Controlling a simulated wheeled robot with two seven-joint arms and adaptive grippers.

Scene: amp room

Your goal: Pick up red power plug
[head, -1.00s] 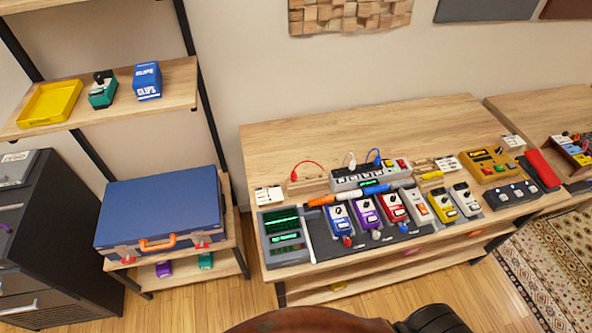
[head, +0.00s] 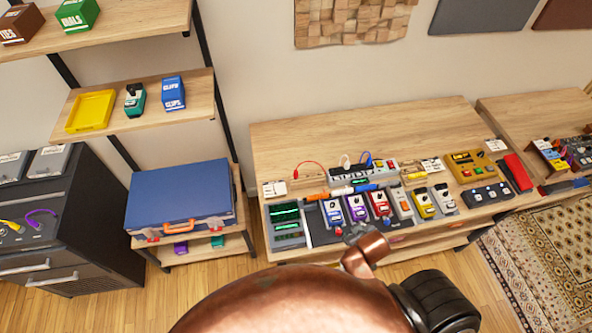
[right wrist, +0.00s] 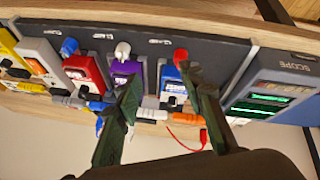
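A small red plug (right wrist: 181,57) lies on the dark pedalboard at the front of the blue pedal (right wrist: 172,84) in the right wrist view. In the head view it is a tiny red spot (head: 338,231) below the blue pedal (head: 333,213). My right gripper (right wrist: 160,76) is open and empty, its dark fingers pointing at the pedalboard. The red plug shows close to the right-hand finger's tip; contact cannot be told. In the head view the right gripper (head: 354,234) is small at the pedalboard's front edge, partly hidden by my copper arm. My left gripper is not in view.
A white plug (right wrist: 122,51) and a blue plug (right wrist: 69,47) lie beside the red one. Purple (right wrist: 126,72) and red (right wrist: 84,72) pedals stand close by. The scope (head: 286,225) is left of the pedals. The back of the table (head: 350,125) is clear.

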